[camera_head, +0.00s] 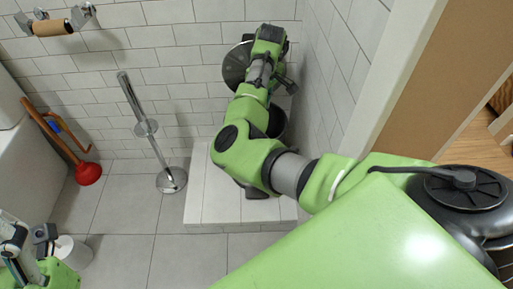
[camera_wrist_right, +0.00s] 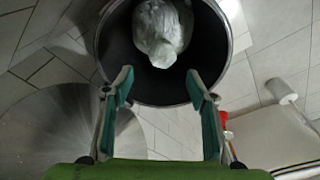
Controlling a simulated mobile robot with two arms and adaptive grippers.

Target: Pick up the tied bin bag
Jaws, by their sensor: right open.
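The tied bin bag (camera_wrist_right: 162,27) is whitish and sits inside a dark round bin (camera_wrist_right: 117,48) in the right wrist view. My right gripper (camera_wrist_right: 159,82) is open and empty, its two fingers apart at the near rim of the bin, with the bag beyond them. In the head view the bin (camera_head: 277,122) is mostly hidden behind my right arm, and the bag and right fingertips do not show. My left gripper (camera_head: 14,240) is partly in view at the lower left edge, far from the bin; its jaws are unclear.
A round metal lid (camera_head: 236,66) stands by the wall behind my right arm. The bin area has a tiled ledge (camera_head: 213,205). A metal stand (camera_head: 150,140), a red plunger (camera_head: 88,173) and a white roll (camera_head: 74,252) are to the left. A side wall (camera_head: 335,60) is close on the right.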

